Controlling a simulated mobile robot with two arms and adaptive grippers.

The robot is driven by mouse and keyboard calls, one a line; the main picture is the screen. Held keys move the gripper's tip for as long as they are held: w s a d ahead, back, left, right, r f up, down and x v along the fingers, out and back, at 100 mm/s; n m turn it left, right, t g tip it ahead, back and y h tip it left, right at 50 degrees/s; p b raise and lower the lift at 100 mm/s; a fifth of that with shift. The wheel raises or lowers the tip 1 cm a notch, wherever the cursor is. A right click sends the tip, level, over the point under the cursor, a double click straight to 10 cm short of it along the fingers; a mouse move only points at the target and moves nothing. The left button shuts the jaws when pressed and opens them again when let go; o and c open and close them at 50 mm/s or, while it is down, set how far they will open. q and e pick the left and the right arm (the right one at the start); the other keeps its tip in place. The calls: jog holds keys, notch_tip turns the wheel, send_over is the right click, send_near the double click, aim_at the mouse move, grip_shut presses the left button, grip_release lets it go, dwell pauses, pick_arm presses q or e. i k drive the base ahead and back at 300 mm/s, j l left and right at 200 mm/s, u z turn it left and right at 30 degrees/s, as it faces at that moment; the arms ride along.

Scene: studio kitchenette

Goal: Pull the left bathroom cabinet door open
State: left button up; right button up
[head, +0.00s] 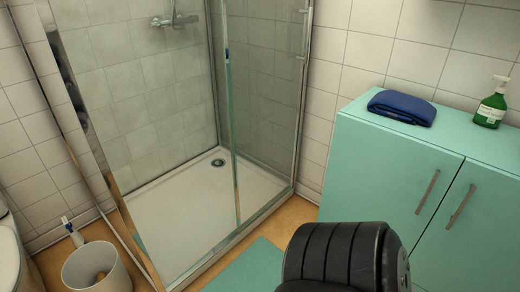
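The teal bathroom cabinet (455,133) stands at the right. Its left door (375,175) looks shut, with a slanted-looking bar handle (427,192) near its right edge. The right door (492,215) also looks shut, with its handle (461,204) close to the seam between the doors. The lower part of the left door is hidden behind a dark, ribbed part that looks like my own arm. Neither of my grippers is in view.
A folded blue towel (402,107) and a green pump bottle (491,104) rest on the cabinet top. A glass shower enclosure (262,95) with a white tray (190,215) stands left of the cabinet. A bin (97,268) is at lower left. A teal mat (250,268) lies on the floor.

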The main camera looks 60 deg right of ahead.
aim_at(375, 173)
jog(key=z, duration=2.95)
jog(key=j+z, duration=0.15)
jog(key=z, duration=0.4)
jog(key=i, duration=0.05)
